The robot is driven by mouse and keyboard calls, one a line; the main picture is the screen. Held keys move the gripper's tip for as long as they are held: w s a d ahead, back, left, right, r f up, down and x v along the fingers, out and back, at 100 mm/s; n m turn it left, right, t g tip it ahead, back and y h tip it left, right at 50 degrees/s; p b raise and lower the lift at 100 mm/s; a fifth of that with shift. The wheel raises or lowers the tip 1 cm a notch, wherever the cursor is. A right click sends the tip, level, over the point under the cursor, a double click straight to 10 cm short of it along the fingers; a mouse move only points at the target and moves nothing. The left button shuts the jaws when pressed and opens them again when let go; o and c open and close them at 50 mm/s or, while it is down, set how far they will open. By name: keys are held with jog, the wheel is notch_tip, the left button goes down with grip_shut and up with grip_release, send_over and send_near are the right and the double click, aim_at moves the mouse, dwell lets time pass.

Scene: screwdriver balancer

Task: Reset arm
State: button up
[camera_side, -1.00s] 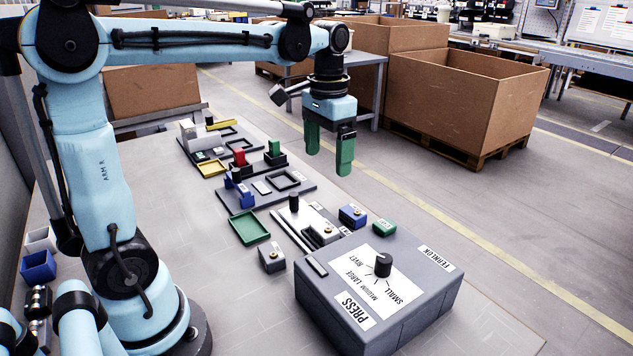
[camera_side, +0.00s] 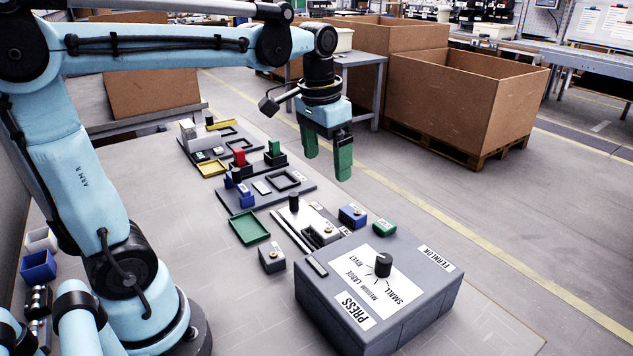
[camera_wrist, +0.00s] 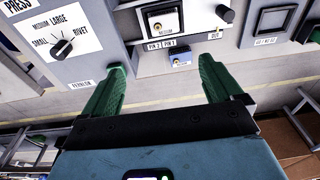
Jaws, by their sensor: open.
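My gripper (camera_side: 327,160) has two green fingers that stand apart with nothing between them. In the side view it hangs in the air over the right edge of the table, beyond the fixtures. In the wrist view my gripper (camera_wrist: 160,80) is open, with a small blue block (camera_wrist: 180,58) seen past the gap between its fingers. The grey press box (camera_side: 380,290) with a black knob (camera_side: 383,264) stands at the table's near right. The press box also shows at upper left in the wrist view (camera_wrist: 100,22).
Boards with coloured blocks (camera_side: 262,192) run along the table. A green tray (camera_side: 249,228), a blue block (camera_side: 352,215) and a green block (camera_side: 384,228) lie near the press box. Large brown crates (camera_side: 455,105) stand on the floor behind. The table's left middle is clear.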

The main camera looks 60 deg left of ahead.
jog(key=s+d+f+t, duration=0.5)
jog(key=s+f, duration=0.1)
jog(key=shift+t, duration=0.4)
jog(key=shift+c, duration=0.4)
